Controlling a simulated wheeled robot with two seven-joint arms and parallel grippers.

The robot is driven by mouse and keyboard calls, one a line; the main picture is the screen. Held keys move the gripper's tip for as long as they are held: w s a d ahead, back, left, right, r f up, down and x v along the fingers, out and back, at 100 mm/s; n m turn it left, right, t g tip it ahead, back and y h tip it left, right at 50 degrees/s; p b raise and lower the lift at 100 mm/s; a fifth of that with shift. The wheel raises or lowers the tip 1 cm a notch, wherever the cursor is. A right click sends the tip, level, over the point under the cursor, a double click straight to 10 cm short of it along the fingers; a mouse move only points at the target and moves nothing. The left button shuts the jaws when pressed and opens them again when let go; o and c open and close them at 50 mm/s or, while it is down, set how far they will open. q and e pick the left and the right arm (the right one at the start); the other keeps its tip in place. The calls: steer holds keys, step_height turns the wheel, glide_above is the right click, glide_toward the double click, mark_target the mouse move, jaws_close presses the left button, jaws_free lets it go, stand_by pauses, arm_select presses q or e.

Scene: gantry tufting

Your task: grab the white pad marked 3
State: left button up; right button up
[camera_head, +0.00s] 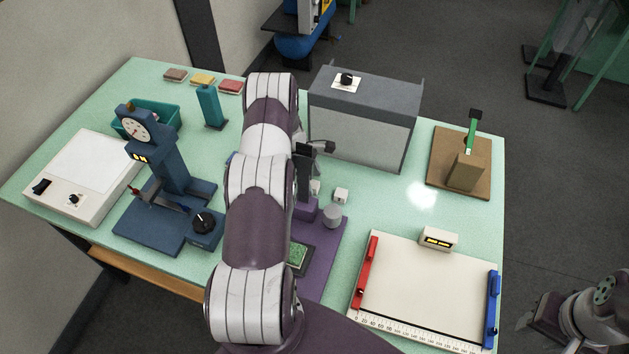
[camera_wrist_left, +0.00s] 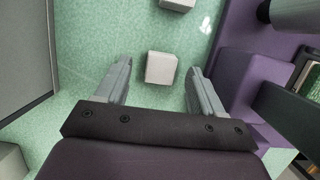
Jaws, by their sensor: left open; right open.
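Two small white blocks stand on the green table; I can read no 3 on either. The nearer block (camera_wrist_left: 161,68) lies just ahead of and between the fingertips of my open left gripper (camera_wrist_left: 160,85), not touching them. That block also shows in the head view (camera_head: 315,187), partly beside my arm. The other white block (camera_head: 341,195) shows at the top edge of the wrist view (camera_wrist_left: 178,3). My right gripper (camera_head: 533,318) is open and empty at the lower right, off the table.
A purple fixture (camera_wrist_left: 245,85) stands close to the right finger in the wrist view. A grey cabinet (camera_head: 362,128) stands behind the blocks.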

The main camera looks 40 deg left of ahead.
arm_select(q)
steer(key=shift+w+d+f, duration=0.15)
steer(key=shift+d+f, duration=0.1)
steer(key=shift+f, duration=0.55)
steer(key=shift+s+a, duration=0.15)
steer(key=shift+s, duration=0.05)
steer(key=shift+s+a, duration=0.1)
steer(key=shift+d, duration=0.2)
steer(key=c, duration=1.1)
steer(key=shift+a, duration=0.1)
